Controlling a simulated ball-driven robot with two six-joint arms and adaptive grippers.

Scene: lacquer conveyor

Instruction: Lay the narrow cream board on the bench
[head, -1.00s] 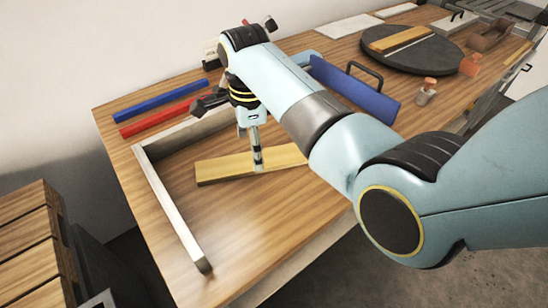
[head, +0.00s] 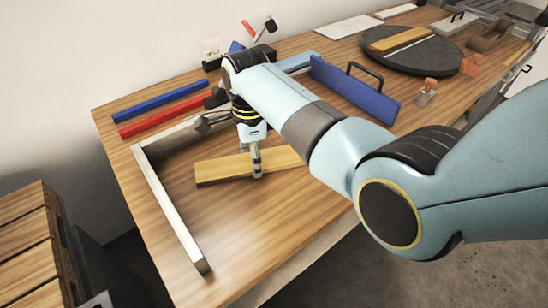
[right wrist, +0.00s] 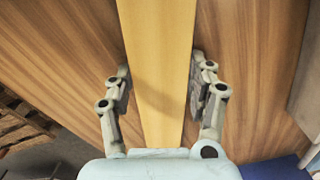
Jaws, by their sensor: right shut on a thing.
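A narrow cream strip (head: 406,42) lies on the dark round turntable (head: 428,58) at the back right in the head view, next to a yellow board (head: 393,37). Another yellow board (head: 218,172) lies flat, or nearly so, on the wooden bench inside the metal L-shaped frame. My right gripper (head: 257,172) points down over this board's middle. In the right wrist view its fingers stand on both long sides of the board (right wrist: 157,70), shut on it. My left gripper is not in view.
The L-shaped metal frame (head: 170,205) bounds the board's left and far sides. Blue (head: 160,102) and red (head: 165,117) bars lie behind it. A blue plate with a black handle (head: 355,90) stands to the right. The bench front is clear.

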